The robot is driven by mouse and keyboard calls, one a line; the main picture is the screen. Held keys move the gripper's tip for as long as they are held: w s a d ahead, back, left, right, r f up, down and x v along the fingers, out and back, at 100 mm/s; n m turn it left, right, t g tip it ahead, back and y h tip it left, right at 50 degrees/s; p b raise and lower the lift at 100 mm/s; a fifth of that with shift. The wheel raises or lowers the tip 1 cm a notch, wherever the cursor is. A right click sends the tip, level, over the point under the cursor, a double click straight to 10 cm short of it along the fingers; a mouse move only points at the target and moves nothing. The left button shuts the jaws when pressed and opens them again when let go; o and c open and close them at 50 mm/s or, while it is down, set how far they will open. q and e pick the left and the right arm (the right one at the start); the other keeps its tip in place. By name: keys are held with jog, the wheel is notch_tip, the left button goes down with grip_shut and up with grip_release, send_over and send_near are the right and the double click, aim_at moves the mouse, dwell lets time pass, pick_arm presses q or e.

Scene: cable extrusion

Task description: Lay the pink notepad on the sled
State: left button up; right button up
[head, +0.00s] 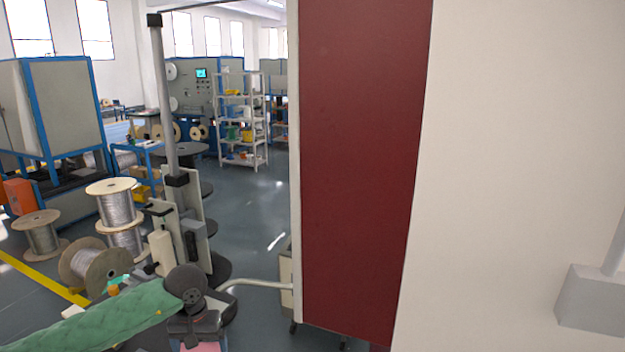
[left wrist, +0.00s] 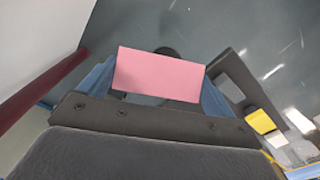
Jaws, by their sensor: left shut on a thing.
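My left gripper (head: 200,335) is at the bottom of the head view, at the end of the green-sleeved arm. It is shut on the pink notepad (head: 208,347), of which only a small piece shows there. In the left wrist view the pink notepad (left wrist: 160,74) is a flat pink rectangle held between the blue fingers (left wrist: 157,90), with floor beyond it. I cannot pick out the sled in either view. My right gripper is not in view.
A tall dark red panel (head: 360,160) and a pale wall (head: 520,150) fill the right side. Wooden cable spools (head: 110,200) stand at the left. A white shelf rack (head: 240,120) stands farther back. Grey floor (head: 255,215) is clear between rack and panel.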

pick_arm(q)
jog(key=s+d+f, duration=0.3)
jog(key=d, duration=0.3)
jog(key=shift+s+f+m, duration=0.15)
jog(key=shift+f+m, duration=0.15)
jog(key=shift+m, duration=0.1)
